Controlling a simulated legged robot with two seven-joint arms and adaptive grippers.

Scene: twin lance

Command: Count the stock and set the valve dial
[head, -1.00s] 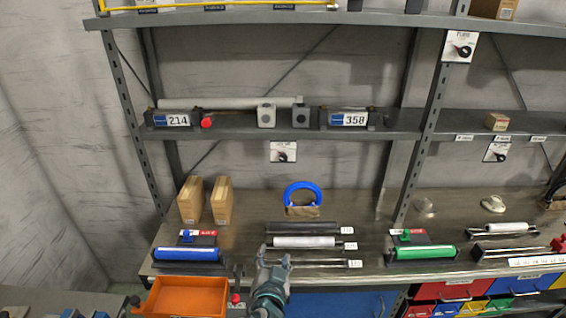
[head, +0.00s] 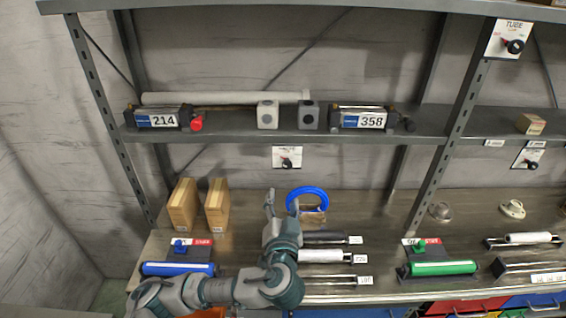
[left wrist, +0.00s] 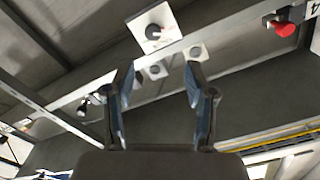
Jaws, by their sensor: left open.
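A white plate with a black dial (head: 287,157) hangs below the middle shelf, above the bench. My left gripper (head: 282,200) is open and empty, fingers pointing up, below that dial in the picture. In the left wrist view a plate with a black knob (left wrist: 154,32) lies beyond the open fingers (left wrist: 160,68). Another dial plate labelled TUBE (head: 508,40) is on the right post, and a third (head: 528,160) hangs at the right. Two cardboard boxes (head: 182,205) (head: 217,205) stand on the bench's left. My right gripper is not in view.
A blue ring (head: 307,193) stands behind the gripper. Blue (head: 178,269) and green (head: 443,267) rollers lie along the front.

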